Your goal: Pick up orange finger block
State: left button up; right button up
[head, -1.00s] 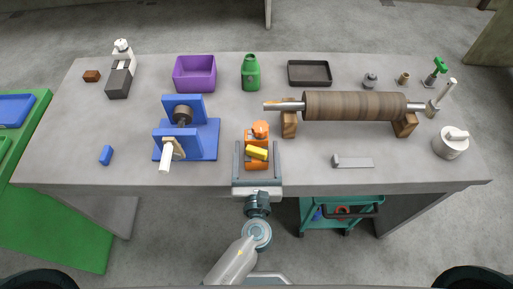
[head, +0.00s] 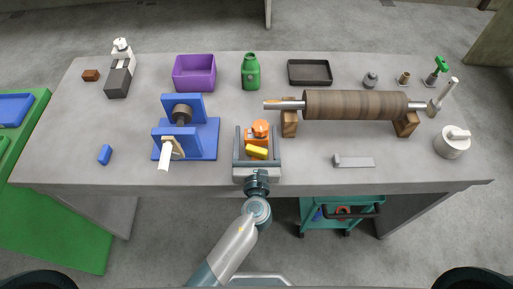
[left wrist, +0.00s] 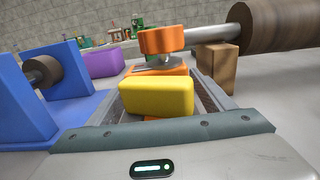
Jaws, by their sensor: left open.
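The orange finger block (head: 260,129) stands near the table's front edge, with a round orange knob on top. The knob, on a metal stem, also shows in the left wrist view (left wrist: 163,40). A yellow bar (head: 256,152) sits across the block's near side and hides much of its orange body in the left wrist view (left wrist: 157,97). My left gripper (head: 257,131) is open, with one finger on each side of the block and the yellow bar. I cannot tell whether either finger touches the block. My right gripper is not in view.
A blue stand (head: 205,137) is left of my gripper. A wooden roller (head: 355,106) on wooden supports (head: 289,124) is close on the right. A grey metal bar (head: 353,161) lies to the front right. A purple bin (head: 194,72) and green bottle (head: 250,72) stand behind.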

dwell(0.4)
pick_arm(q)
jog(key=c, duration=1.4)
jog(key=shift+o, duration=0.2)
jog(key=shift+r, duration=0.1)
